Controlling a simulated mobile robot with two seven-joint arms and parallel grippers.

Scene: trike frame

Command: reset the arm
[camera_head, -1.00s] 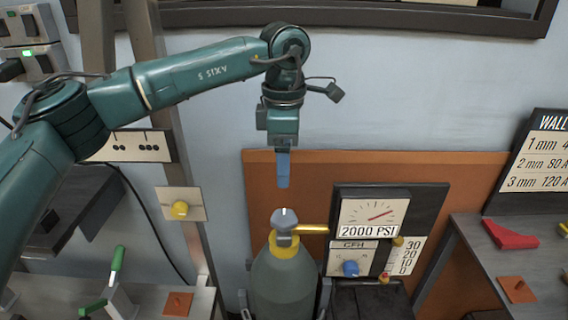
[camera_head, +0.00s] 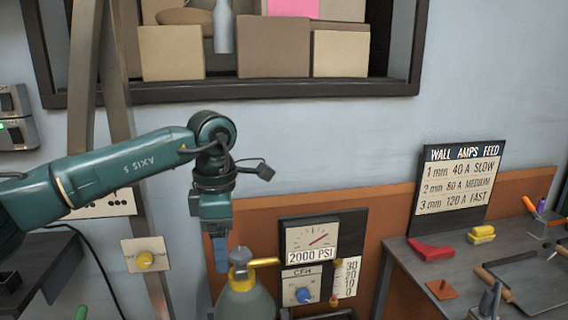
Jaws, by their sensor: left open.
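My left arm, dark green, comes in from the left with its wrist bent down. My left gripper (camera_head: 221,252) points down with blue fingers seen edge-on, so the gap between them is hidden. It is open, and nothing shows in it. In the picture its fingertips are just left of the valve on a green gas cylinder (camera_head: 245,303); I cannot tell whether they touch. My right gripper is not in view.
A gauge panel (camera_head: 310,235) stands right of the cylinder. A grey bench (camera_head: 400,250) at right holds a red block (camera_head: 431,249), a yellow block (camera_head: 481,234) and tools. A shelf (camera_head: 250,90) with boxes is above.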

